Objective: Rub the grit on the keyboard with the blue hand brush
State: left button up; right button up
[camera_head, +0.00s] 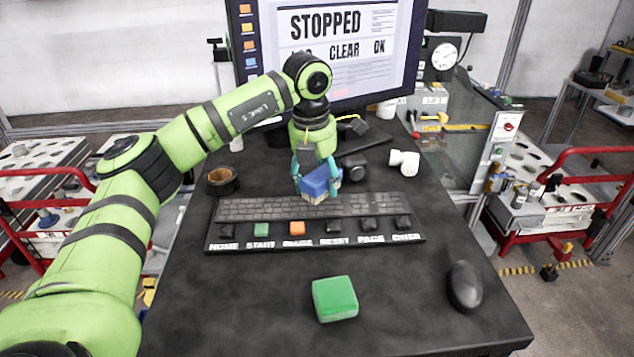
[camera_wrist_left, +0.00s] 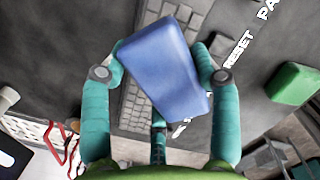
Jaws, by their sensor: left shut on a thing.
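My left gripper (camera_head: 316,178) is shut on the blue hand brush (camera_head: 320,183), whose pale bristles face down. It holds the brush over the upper middle of the keyboard (camera_head: 254,209); I cannot tell if the bristles touch the keys. In the left wrist view the blue brush (camera_wrist_left: 165,70) sits tilted between the teal fingers (camera_wrist_left: 160,85) and hides part of the keyboard (camera_wrist_left: 130,103). The keyboard has small grey keys and a front row of large keys, one green and one orange. I cannot make out the grit. My right gripper is not in view.
A green block (camera_head: 335,299) lies in front of the keyboard, with a black mouse (camera_head: 464,287) to its right. A tape roll (camera_head: 222,181) lies at the left, and a white pipe fitting (camera_head: 404,160) behind the keyboard. A monitor (camera_head: 340,50) stands at the back. The front left tabletop is clear.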

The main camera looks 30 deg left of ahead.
pick_arm(q)
jog(key=shift+r, duration=0.7)
jog(key=shift+s+a+r+p, duration=0.1)
jog(key=shift+a+r+p, duration=0.05)
jog(key=shift+r+p, duration=0.4)
jog(key=shift+s+a+r+p, duration=0.1)
jog(key=shift+r+p, duration=0.4)
jog(key=shift+r, duration=0.25)
jog(key=shift+w+d, duration=0.15)
